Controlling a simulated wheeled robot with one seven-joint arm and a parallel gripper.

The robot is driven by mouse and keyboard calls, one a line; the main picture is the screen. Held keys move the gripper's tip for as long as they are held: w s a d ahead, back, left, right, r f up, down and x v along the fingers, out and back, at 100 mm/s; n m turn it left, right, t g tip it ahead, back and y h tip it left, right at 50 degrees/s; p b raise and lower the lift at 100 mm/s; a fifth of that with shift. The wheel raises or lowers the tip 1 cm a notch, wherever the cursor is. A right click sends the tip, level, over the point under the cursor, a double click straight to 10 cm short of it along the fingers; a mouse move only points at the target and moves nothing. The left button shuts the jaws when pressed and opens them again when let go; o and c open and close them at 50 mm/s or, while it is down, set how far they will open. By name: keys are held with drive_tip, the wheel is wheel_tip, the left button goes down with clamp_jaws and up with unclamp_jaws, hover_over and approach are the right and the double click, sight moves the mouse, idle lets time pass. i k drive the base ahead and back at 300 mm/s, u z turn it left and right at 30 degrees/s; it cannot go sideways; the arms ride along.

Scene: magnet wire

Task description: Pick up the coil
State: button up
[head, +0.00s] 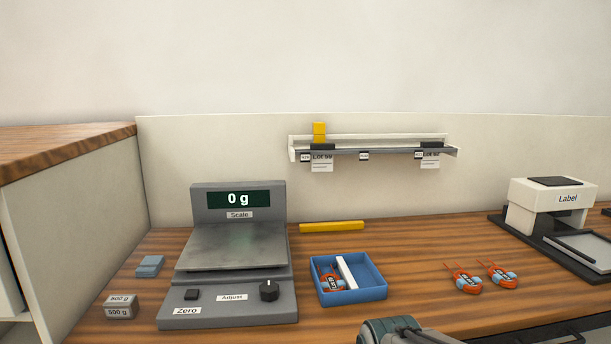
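Two orange wire coils with pale blue bands and labels lie side by side on the wooden bench, right of centre in the head view: a left one (464,281) and a right one (499,276). They are close together, and each has short wire ends sticking up. A third orange coil (331,283) lies in the left compartment of a blue tray (370,293), beside a white divider. Part of my arm shows at the bottom edge, in front of the tray. My gripper's fingers are not in the picture.
A scale (232,252) reading 0 g stands left of the tray, its plate empty. Weights (120,306) and a blue block (150,266) lie further left. A yellow bar (332,227) lies behind the tray. A label printer (550,207) stands at right. A rail (375,151) hangs behind.

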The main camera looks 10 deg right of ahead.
sight(465, 281)
drive_tip(key=k, duration=1.3)
drive_tip(key=z, duration=0.7)
drive_tip(key=i, duration=0.55)
drive_tip(key=z, duration=0.65)
drive_tip(key=i, duration=0.6)
drive_tip(key=u, duration=0.75)
drive_tip(key=i, duration=0.5)
drive_tip(key=u, duration=0.6)
